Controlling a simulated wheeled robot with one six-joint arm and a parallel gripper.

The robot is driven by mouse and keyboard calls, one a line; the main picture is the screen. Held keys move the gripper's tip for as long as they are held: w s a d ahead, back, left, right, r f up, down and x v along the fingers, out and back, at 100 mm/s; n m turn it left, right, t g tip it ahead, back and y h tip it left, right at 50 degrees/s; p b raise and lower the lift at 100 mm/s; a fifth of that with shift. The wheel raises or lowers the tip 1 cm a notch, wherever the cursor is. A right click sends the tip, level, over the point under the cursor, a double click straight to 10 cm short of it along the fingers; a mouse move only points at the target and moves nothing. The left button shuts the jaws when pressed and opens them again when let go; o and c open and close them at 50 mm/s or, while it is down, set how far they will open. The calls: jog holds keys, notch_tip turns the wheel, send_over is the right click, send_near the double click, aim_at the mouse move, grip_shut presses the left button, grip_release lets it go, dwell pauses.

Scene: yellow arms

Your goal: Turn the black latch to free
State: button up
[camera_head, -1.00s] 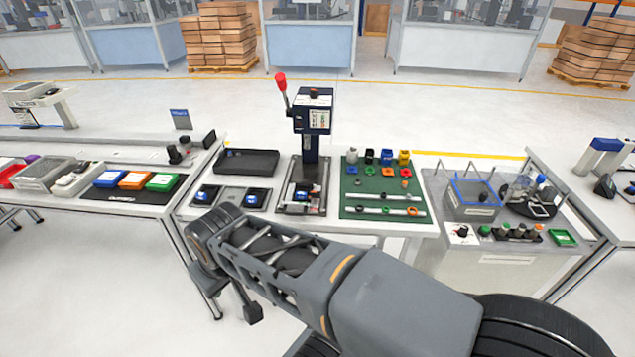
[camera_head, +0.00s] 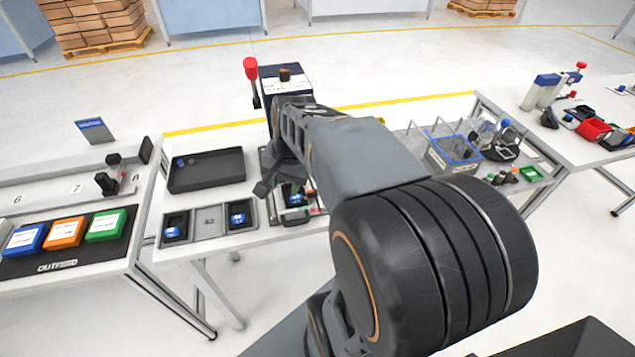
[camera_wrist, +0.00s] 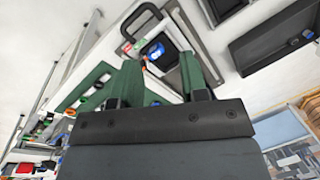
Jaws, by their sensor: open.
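A press with a red-knobbed lever (camera_head: 251,70) stands on the middle bench. At its base, a fixture (camera_head: 297,195) holding a blue part is partly hidden behind my arm. The wrist view shows a blue part (camera_wrist: 153,50) in what looks like this fixture, with dark pieces beside it. I cannot tell which dark piece is the black latch. My gripper (camera_head: 263,188) hangs at the left side of the fixture in the head view. In the wrist view my gripper (camera_wrist: 160,65) has its green fingers spread apart, with nothing held between them. No contact shows.
A black tray (camera_head: 207,172) and a grey holder with two blue parts (camera_head: 209,222) lie left of the press. Blue, orange and green boxes (camera_head: 106,226) stand on the left bench. A blue-rimmed bin (camera_head: 452,158) is at right. The green board is mostly hidden by my arm.

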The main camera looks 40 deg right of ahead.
aim_at(314, 191)
jog(key=d+m+y+p, duration=0.1)
jog(key=d+m+y, duration=0.2)
jog(key=d+m, duration=1.05)
jog(key=shift+n, duration=0.45)
jog(key=x, duration=0.8)
jog(key=d+x, duration=0.1)
jog(key=x, duration=0.3)
jog(key=shift+w+f, duration=0.25)
jog(key=shift+w, duration=0.05)
grip_shut()
